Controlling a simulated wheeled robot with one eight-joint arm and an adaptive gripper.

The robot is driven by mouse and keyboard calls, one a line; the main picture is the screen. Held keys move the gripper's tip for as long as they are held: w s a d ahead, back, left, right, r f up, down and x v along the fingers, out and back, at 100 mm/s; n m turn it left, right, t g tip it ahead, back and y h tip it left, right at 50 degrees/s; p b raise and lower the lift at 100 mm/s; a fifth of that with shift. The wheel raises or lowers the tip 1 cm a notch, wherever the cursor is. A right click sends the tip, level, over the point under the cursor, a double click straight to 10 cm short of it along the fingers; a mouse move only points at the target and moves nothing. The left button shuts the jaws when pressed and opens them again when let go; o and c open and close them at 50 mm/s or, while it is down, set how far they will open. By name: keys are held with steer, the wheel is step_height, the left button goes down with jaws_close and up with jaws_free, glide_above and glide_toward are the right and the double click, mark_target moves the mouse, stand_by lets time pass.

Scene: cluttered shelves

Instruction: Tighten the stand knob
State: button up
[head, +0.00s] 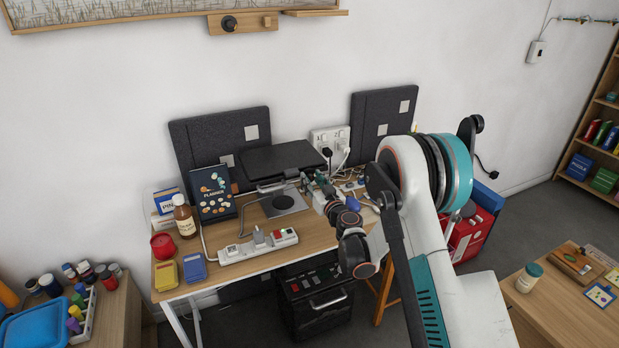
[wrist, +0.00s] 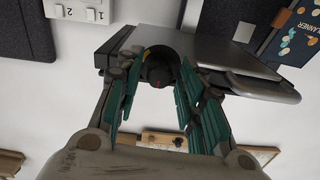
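The stand knob (wrist: 158,67) is a dark round knob with a small reddish mark, near the middle of the wrist view. It sits at the end of the dark laptop stand (wrist: 240,72). In the head view the stand (head: 283,203) is on the desk with a dark flat panel raised above it. My gripper (wrist: 160,72) has its teal-padded fingers on either side of the knob, with the knob nearly filling the gap between the tips. I cannot tell whether both pads touch it. In the head view my gripper (head: 308,181) is at the stand's right side, and the knob is hidden there.
A power strip (head: 258,245), brown bottle (head: 184,216), planner (head: 213,193) and red candle (head: 163,246) stand to the left on the desk (head: 225,275). A wall outlet (head: 330,138) with plugs and cables is behind my gripper. Dark panels (head: 383,122) back the desk.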

stand_by(0.4)
steer(key=shift+b+v, duration=0.35)
steer(key=shift+v, duration=0.9)
steer(key=shift+f+n+b, duration=0.2)
steer(key=shift+n+b, duration=0.45)
steer(key=shift+n, duration=0.15)
steer(key=n+b, duration=0.2)
steer(key=n, duration=0.2)
steer(key=n+b, duration=0.1)
steer(key=n, duration=0.1)
steer(key=shift+n, duration=0.4)
steer(key=shift+r+n, duration=0.2)
steer(key=shift+n, duration=0.8)
steer(key=shift+w, duration=0.15)
